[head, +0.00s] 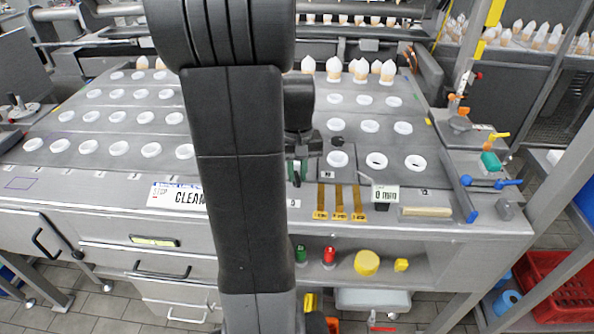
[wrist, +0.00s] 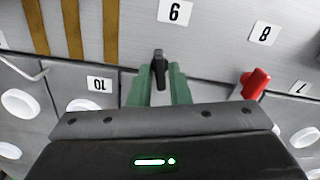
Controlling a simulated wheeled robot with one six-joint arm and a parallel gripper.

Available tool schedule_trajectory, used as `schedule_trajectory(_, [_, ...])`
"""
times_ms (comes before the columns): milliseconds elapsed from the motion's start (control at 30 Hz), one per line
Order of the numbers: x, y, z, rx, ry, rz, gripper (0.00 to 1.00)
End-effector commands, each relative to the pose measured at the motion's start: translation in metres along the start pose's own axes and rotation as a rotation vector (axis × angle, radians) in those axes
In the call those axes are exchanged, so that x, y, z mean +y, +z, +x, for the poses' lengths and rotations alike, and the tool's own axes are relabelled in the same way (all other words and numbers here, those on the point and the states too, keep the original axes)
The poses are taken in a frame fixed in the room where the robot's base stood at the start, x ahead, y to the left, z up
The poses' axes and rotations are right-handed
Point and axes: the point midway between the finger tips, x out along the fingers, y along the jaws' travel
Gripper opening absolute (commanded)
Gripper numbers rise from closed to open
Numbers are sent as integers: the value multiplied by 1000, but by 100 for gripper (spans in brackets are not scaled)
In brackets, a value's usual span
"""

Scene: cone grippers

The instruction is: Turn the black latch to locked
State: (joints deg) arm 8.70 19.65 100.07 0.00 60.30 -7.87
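The black latch (wrist: 158,66) shows in the wrist view as a small upright dark handle on the grey panel, with a pale round base partly visible below it. My gripper (wrist: 160,76) has two green fingers, one on each side of the latch. A narrow gap shows on the left side of the latch; contact on the right is unclear. The fingers look open around it.
A red handle (wrist: 255,83) stands to the right in the wrist view. Brown strips (wrist: 75,30) and number labels mark the panel. In the head view, rows of white rings (head: 370,126) cover the worktop.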

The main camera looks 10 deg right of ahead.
Motion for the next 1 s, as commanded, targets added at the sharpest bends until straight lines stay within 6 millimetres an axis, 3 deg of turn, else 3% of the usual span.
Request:
schedule_trajectory(100, [0, 0, 0, 0, 0, 0, 0])
schedule_trajectory(267, [0, 0, -1, 0, 0, 10, 0])
schedule_trajectory(600, [0, 0, -1, 1, 0, 205, 0])
schedule_trajectory(933, [0, -1, -1, 2, 0, 225, 0])
schedule_trajectory(1000, [0, -1, -1, 2, 0, 224, 20])
